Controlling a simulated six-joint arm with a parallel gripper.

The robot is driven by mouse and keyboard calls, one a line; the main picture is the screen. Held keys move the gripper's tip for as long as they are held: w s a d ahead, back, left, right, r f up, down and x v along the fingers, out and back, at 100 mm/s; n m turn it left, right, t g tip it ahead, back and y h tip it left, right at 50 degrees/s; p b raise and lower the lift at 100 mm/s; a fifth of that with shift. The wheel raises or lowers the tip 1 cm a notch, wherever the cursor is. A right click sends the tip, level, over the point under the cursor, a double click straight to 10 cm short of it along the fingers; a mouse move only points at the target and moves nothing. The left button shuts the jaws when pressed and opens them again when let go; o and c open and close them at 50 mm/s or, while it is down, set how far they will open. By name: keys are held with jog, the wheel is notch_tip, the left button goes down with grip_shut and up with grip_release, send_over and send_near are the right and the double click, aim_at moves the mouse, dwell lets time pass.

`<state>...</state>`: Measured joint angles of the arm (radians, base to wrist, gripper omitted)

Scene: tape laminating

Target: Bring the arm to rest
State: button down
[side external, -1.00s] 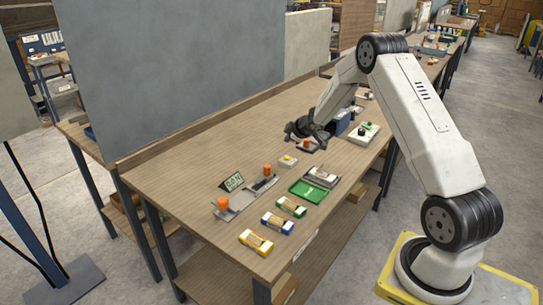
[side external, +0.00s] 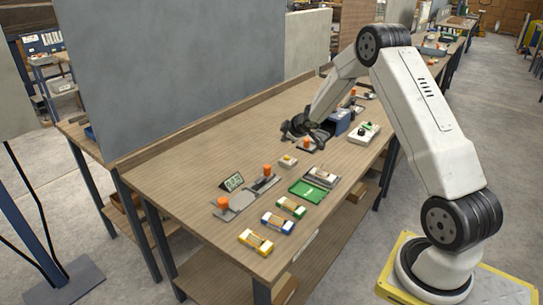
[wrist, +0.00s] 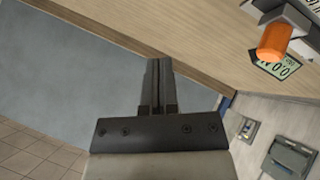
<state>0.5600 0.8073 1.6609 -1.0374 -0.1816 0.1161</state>
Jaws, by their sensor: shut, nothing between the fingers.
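My gripper (side external: 300,130) hangs above the back part of the wooden workbench (side external: 190,170) in the side view, near a small dark fixture with an orange knob (side external: 305,144). In the wrist view my gripper (wrist: 155,64) has its fingers together with nothing between them. I cannot tell from the side view how high the fingertips are above the bench.
Toward the front lie yellow (side external: 256,241), blue (side external: 278,222) and green (side external: 291,207) tape blocks, a green tray (side external: 308,190) and a grey fixture with orange knobs (side external: 243,198). A small display (side external: 232,181) stands beside it. A blue box (side external: 340,122) stands right of my gripper.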

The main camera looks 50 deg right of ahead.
jog(key=s+a+r+m+g+y, duration=0.1)
jog(key=s+a+r+m+g, duration=0.1)
jog(key=s+a, duration=1)
jog(key=s+a+r+m+g+y, duration=0.2)
jog(key=s+a, duration=1)
jog(key=a, duration=0.6)
jog(key=shift+s+r+m+g, duration=0.4)
jog(key=shift+r+g, duration=0.15)
jog(key=shift+g, duration=0.45)
